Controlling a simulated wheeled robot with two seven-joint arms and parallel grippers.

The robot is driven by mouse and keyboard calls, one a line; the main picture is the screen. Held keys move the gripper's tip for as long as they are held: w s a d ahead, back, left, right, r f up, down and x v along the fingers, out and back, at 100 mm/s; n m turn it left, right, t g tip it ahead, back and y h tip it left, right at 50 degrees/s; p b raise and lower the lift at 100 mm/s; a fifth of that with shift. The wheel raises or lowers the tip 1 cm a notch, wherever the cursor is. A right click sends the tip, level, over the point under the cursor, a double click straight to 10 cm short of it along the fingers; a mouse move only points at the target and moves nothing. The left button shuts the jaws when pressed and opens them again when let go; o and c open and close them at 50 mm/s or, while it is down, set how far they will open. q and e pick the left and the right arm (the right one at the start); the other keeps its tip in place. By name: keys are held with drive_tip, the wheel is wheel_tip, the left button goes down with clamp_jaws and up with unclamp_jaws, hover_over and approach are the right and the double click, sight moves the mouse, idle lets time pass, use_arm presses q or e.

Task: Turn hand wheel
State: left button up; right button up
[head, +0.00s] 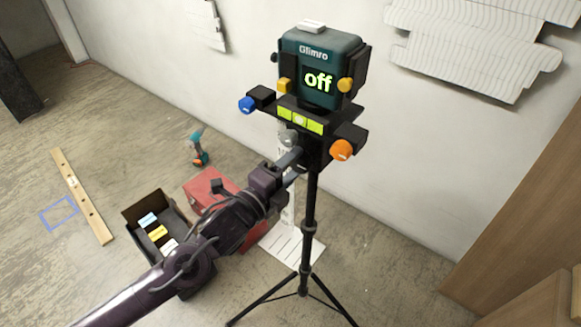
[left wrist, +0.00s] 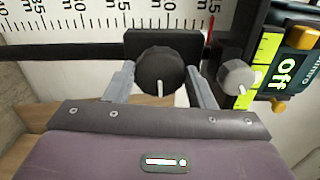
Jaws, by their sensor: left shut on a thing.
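A teal laser level (head: 318,82) marked "Glimro" with a lit "off" display stands on a black tripod (head: 309,215). In the left wrist view, a black ribbed hand wheel (left wrist: 158,66) with a white pointer line sits on a dark block. My left gripper (head: 291,160) comes in from the left below the level and is shut on this wheel, one finger on each side. In the head view, the gripper mostly hides the wheel. A grey knob (left wrist: 238,77) is just right of the fingers; it also shows in the head view (head: 289,138). My right gripper is not in view.
A blue knob (head: 247,105) and an orange knob (head: 341,149) stick out beside the mount. A red box (head: 210,186), an open dark case (head: 131,211), a drill (head: 198,150) and a wooden level (head: 82,196) lie on the floor. A wooden cabinet (head: 530,200) stands right.

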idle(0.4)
use_arm(q)
drive_tip(key=o, duration=1)
drive_tip(key=shift+c, duration=0.2)
drive_tip(key=b+v, duration=0.1)
drive_tip(key=v, duration=0.6)
drive_tip(key=shift+s+a, duration=0.2)
drive_tip(key=shift+s, duration=0.1)
